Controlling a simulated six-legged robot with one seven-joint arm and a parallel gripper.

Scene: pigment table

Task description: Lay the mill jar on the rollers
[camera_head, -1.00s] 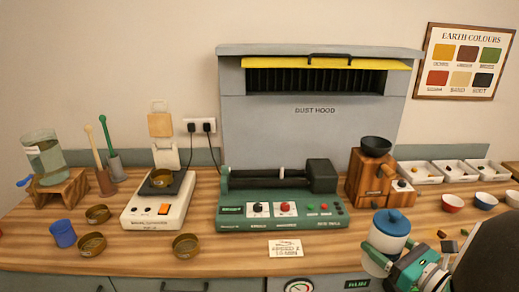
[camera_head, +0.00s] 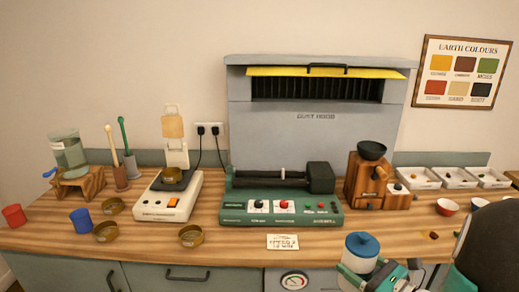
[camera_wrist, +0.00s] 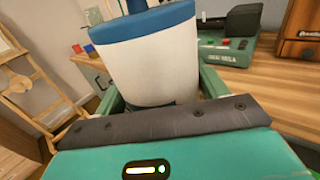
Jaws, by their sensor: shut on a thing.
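The mill jar (camera_head: 360,252) is white with a blue lid, upright at the front right in the head view. My gripper (camera_head: 362,280) is shut on it, in front of the counter's front edge. In the wrist view the jar (camera_wrist: 155,65) fills the middle, tilted by the camera, between the green fingers of my gripper (camera_wrist: 157,100). The roller mill (camera_head: 282,212) is a green machine with a control panel, on the counter behind and left of the jar. Its dark rollers (camera_head: 268,178) lie crosswise and look empty. A corner of the mill (camera_wrist: 228,52) shows in the wrist view.
The dust hood (camera_head: 315,125) stands behind the mill. A wooden grinder (camera_head: 366,182) is right of it, a scale (camera_head: 168,200) left of it. A paper card (camera_head: 283,242) lies in front. Several brass tins, a blue cup (camera_head: 81,221) and a red cup (camera_head: 14,215) are at left.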

